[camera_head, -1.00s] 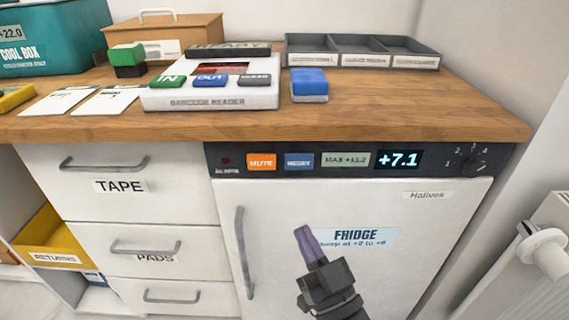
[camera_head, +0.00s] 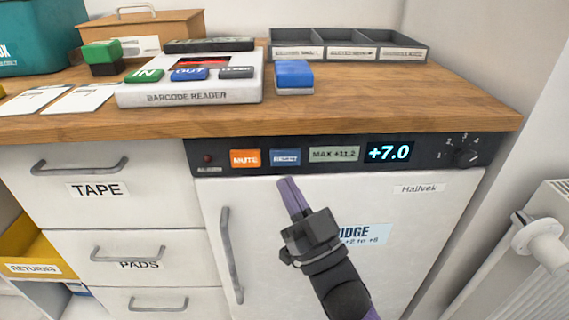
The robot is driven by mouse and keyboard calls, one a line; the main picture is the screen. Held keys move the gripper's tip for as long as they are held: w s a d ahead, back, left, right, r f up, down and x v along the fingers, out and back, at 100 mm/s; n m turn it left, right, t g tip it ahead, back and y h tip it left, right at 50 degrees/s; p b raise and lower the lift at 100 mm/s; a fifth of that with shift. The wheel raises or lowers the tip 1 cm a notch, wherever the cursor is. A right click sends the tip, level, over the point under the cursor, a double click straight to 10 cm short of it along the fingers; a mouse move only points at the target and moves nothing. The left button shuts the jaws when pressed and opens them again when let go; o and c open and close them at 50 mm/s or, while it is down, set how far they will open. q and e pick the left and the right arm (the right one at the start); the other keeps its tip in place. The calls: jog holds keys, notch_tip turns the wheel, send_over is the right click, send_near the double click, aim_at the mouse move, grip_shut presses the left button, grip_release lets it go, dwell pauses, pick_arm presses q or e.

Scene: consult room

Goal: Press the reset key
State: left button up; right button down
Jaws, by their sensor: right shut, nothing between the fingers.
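The blue reset key (camera_head: 286,157) is on the dark control panel (camera_head: 430,154) at the top of the white fridge (camera_head: 270,230). It sits between the orange mute key (camera_head: 245,159) and the display reading MAX +11.2 (camera_head: 334,154). My right gripper (camera_head: 288,185) is shut and empty, its purple fingers pointing up at the panel. In the picture the fingertips are just below the reset key, with a small gap. The key is not covered. My left gripper is not in view.
A lit display (camera_head: 388,152) reads +7.0, and a dial (camera_head: 466,157) is at the panel's right. The wooden counter (camera_head: 380,110) overhangs above. A fridge handle (camera_head: 231,255) is left of my gripper, and a radiator valve (camera_head: 540,238) is at far right.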

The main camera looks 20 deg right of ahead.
aim_at(285, 157)
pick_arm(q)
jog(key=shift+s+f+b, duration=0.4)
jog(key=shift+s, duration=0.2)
pick_arm(e)
jog(key=w, duration=0.1)
jog(key=w+d, duration=0.1)
jog(key=w, duration=0.1)
jog(key=shift+w, duration=0.25)
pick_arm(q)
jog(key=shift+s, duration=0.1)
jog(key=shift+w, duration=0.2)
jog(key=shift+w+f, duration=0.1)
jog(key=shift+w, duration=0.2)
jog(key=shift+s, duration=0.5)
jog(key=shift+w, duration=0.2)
